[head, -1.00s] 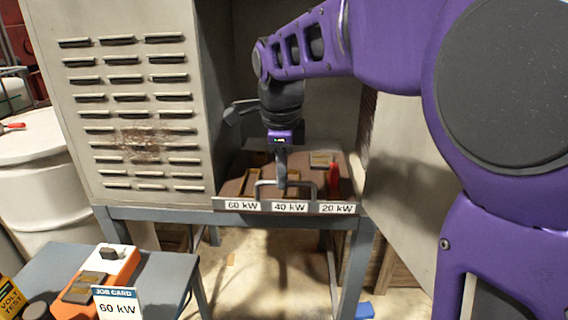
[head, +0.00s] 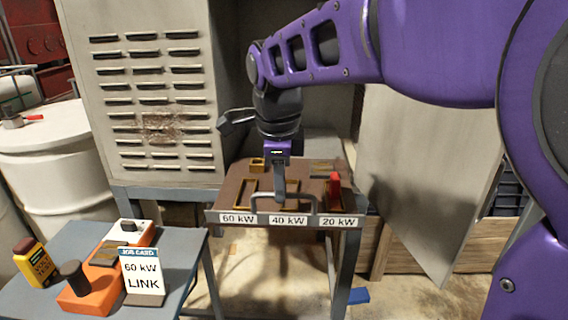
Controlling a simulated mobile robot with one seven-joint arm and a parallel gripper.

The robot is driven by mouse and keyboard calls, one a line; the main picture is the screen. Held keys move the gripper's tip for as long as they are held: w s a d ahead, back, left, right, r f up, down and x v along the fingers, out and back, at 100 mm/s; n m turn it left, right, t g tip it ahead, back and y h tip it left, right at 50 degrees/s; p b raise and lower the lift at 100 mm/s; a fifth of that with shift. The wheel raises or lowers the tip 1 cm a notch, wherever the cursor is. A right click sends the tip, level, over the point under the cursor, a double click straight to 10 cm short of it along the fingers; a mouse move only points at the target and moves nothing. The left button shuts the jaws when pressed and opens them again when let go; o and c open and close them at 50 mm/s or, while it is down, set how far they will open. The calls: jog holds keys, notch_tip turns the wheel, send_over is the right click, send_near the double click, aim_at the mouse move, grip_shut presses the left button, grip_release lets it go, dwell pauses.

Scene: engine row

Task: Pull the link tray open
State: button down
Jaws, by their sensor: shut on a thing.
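The link tray (head: 232,190) is a brown drawer with a pale front edge labelled 60 kW, 40 kW and 20 kW. It sticks out from the grey cabinet over its blue-grey stand. A grey bar handle (head: 312,203) stands along the tray's front edge. My gripper (head: 280,196) points down and is shut on the handle near its middle. Yellow-framed slots show in the tray, partly hidden behind my gripper. A red piece (head: 334,187) stands upright in the 20 kW section. A small yellow block (head: 257,165) is at the back left.
A side table (head: 185,270) at lower left holds an orange device (head: 85,295), a job card reading 60 kW LINK (head: 142,275) and a yellow tester (head: 33,262). The open cabinet door (head: 430,190) hangs at right. A white drum (head: 55,150) stands at left.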

jog(key=shift+s, duration=0.4)
jog(key=c, duration=0.9)
grip_release()
jog(key=shift+r, duration=0.15)
